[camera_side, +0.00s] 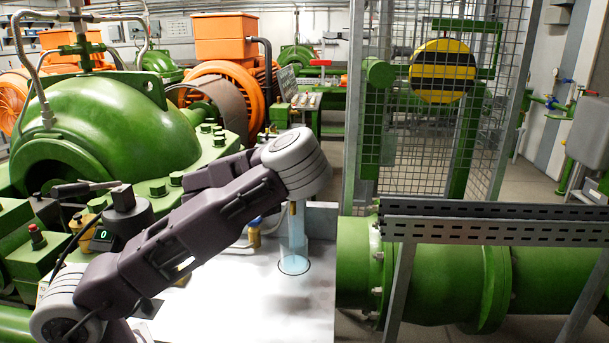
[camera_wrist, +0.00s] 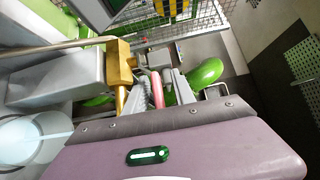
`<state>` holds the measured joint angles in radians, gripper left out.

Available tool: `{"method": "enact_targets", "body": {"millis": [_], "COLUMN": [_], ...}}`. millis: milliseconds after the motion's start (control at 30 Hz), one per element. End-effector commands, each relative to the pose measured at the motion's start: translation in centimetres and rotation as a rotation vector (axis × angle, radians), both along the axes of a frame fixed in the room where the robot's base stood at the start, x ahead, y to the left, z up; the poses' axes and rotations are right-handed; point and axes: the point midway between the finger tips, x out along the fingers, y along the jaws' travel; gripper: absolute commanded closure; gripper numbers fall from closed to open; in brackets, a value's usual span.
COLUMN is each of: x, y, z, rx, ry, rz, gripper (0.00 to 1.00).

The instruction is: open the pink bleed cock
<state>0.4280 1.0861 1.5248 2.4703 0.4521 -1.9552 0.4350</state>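In the wrist view, the pink bleed cock shows as a narrow pink handle (camera_wrist: 157,88) beside a brass body (camera_wrist: 120,65). My gripper (camera_wrist: 164,88) has its two grey fingers on either side of the pink handle. In the side view, I cannot make out the pink handle or my fingertips.
A clear cylinder (camera_side: 293,250) with pale blue liquid stands on the white surface (camera_side: 240,310), near a small brass fitting (camera_side: 254,233). A large green pipe (camera_side: 430,275) and a wire mesh cage (camera_side: 420,150) bound the right. Green machinery (camera_side: 110,120) stands at left.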

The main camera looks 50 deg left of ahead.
Motion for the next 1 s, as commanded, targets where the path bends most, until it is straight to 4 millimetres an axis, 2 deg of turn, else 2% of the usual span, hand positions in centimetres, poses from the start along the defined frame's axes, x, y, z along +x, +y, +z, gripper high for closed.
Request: {"method": "enact_targets", "body": {"millis": [267,467,667,700,800,833,1000], "x": [-0.4,-2.9,-3.0,-3.0,-3.0,-3.0,-3.0], "y": [0.2,0.3,-0.1,-0.2,-0.1,-0.1,0.0], "z": [-0.1,0.1,3.7,4.4,5.9,6.2,7.5], "rx": [-0.005,-0.010,0.000,0.000,0.001,0.001,0.002], "ry": [0.003,-0.003,-0.010,-0.011,-0.014,-0.014,-0.018], "rz": [0.006,0.008,-0.006,-0.007,-0.008,-0.007,-0.004], "gripper": [0.69,0.69,0.69,0.64,0.36,0.32,0.32]}}
